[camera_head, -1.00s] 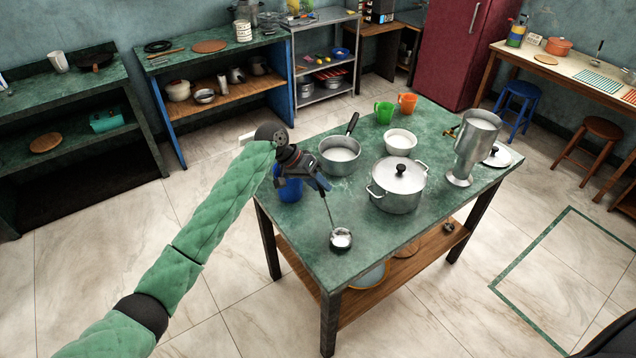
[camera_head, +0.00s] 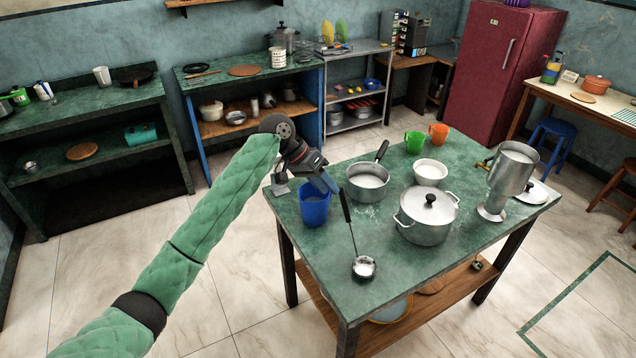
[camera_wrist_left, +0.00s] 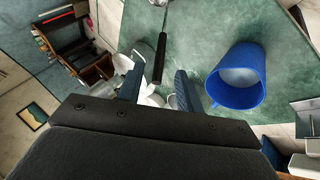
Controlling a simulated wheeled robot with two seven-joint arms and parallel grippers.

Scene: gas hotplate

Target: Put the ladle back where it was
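The ladle (camera_head: 364,267) lies with its metal bowl near the front of the green table (camera_head: 300,262), its black handle pointing toward the blue mug (camera_head: 314,208). My left gripper (camera_head: 329,184) is over the table, just beside the end of the handle and partly in front of the mug. In the left wrist view the two fingers (camera_wrist_left: 158,88) stand apart. The end of the black ladle handle (camera_wrist_left: 160,60) shows between and beyond them, with gaps on both sides. The blue mug (camera_wrist_left: 238,78) is to the right there. My right gripper is not in view.
A saucepan (camera_head: 367,184), a lidded pot (camera_head: 428,230), a white bowl (camera_head: 430,173), a green mug (camera_head: 414,143), an orange mug (camera_head: 438,133) and a tall metal vessel (camera_head: 508,172) stand on the table. Bare tabletop lies around the ladle's bowl.

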